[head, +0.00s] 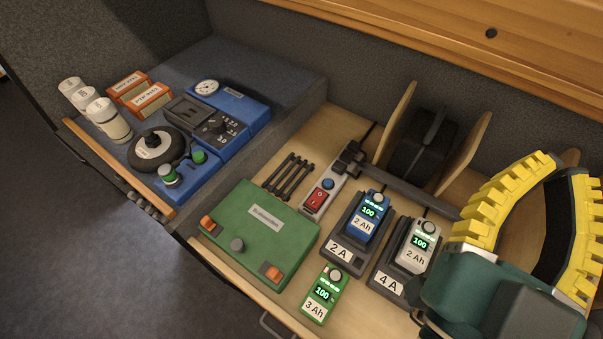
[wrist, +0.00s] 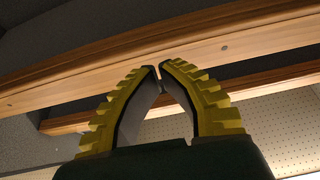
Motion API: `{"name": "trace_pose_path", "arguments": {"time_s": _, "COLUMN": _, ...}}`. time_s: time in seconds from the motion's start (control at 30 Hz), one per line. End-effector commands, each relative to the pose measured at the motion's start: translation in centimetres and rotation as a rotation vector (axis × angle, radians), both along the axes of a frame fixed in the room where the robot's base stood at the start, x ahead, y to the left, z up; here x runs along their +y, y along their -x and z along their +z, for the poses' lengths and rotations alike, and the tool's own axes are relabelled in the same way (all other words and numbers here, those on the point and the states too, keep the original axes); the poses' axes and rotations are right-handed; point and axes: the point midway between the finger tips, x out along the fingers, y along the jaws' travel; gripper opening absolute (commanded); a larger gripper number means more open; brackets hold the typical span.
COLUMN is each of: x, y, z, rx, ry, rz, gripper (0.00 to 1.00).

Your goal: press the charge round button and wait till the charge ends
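A grey power strip (head: 326,190) bears a round blue button (head: 328,183) and a red rocker switch (head: 317,199). The 2A charger (head: 340,252) holds a blue 2 Ah battery (head: 365,222). The 4A charger (head: 388,285) holds a white 2 Ah battery (head: 415,254). A green 3 Ah battery (head: 319,308) lies on the drawer board in front of them. All three batteries show 100 in green and have a round grey button on top. My gripper (head: 563,165) is raised at the right, apart from everything; its yellow fingertips (wrist: 159,72) nearly meet, with nothing between them.
A green box (head: 262,218) with orange latches stands left of the chargers. Several black rods (head: 289,176) lie behind it. A black case (head: 420,145) stands between wooden dividers at the back. A blue tray (head: 175,205) at left holds bottles, boxes and a gauge unit. A wooden shelf edge (head: 450,50) overhangs behind.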

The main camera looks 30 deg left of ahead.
Motion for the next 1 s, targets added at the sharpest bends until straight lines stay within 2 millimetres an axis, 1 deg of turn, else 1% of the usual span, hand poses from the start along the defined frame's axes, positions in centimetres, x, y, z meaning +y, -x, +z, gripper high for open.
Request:
{"name": "trace_pose_path", "arguments": {"time_s": 0.17, "x": 0.1, "y": -0.3, "z": -0.2, "rx": 0.009, "ry": 0.008, "rz": -0.002, "gripper": 0.0}}
{"name": "trace_pose_path", "arguments": {"time_s": 0.27, "x": 0.8, "y": -2.4, "z": -1.4, "rx": 0.07, "ry": 0.065, "rz": -0.014, "gripper": 0.0}}
{"name": "trace_pose_path", "arguments": {"time_s": 0.37, "x": 2.5, "y": -6.6, "z": -4.2, "rx": 0.204, "ry": 0.205, "rz": -0.037, "gripper": 0.0}}
{"name": "trace_pose_path", "arguments": {"time_s": 0.4, "x": 3.6, "y": -8.6, "z": -5.8, "rx": 0.273, "ry": 0.287, "rz": -0.043, "gripper": 0.0}}
{"name": "trace_pose_path", "arguments": {"time_s": 0.47, "x": 5.4, "y": -11.4, "z": -8.4, "rx": 0.383, "ry": 0.427, "rz": -0.045, "gripper": 0.0}}
{"name": "trace_pose_path", "arguments": {"time_s": 0.5, "x": 6.7, "y": -13.1, "z": -10.2, "rx": 0.458, "ry": 0.532, "rz": -0.041, "gripper": 0.0}}
{"name": "trace_pose_path", "arguments": {"time_s": 0.57, "x": 8.9, "y": -15.3, "z": -13.0, "rx": 0.569, "ry": 0.702, "rz": -0.022, "gripper": 0.0}}
{"name": "trace_pose_path", "arguments": {"time_s": 0.6, "x": 10.6, "y": -16.5, "z": -15.0, "rx": 0.642, "ry": 0.826, "rz": 0.001, "gripper": 0.0}}
{"name": "trace_pose_path", "arguments": {"time_s": 0.67, "x": 13.1, "y": -17.9, "z": -18.0, "rx": 0.751, "ry": 1.033, "rz": 0.047, "gripper": 0.0}}
{"name": "trace_pose_path", "arguments": {"time_s": 0.7, "x": 14.9, "y": -18.4, "z": -20.0, "rx": 0.82, "ry": 1.179, "rz": 0.089, "gripper": 0.0}}
{"name": "trace_pose_path", "arguments": {"time_s": 0.77, "x": 17.4, "y": -18.6, "z": -22.7, "rx": 0.907, "ry": 1.397, "rz": 0.161, "gripper": 0.0}}
{"name": "trace_pose_path", "arguments": {"time_s": 0.8, "x": 18.8, "y": -18.5, "z": -24.2, "rx": 0.956, "ry": 1.535, "rz": 0.214, "gripper": 0.0}}
{"name": "trace_pose_path", "arguments": {"time_s": 0.9, "x": 21.5, "y": -17.5, "z": -26.9, "rx": 1.041, "ry": 1.826, "rz": 0.341, "gripper": 0.0}}
{"name": "trace_pose_path", "arguments": {"time_s": 1.0, "x": 23.0, "y": -16.5, "z": -28.4, "rx": 1.083, "ry": 2.016, "rz": 0.437, "gripper": 0.0}}
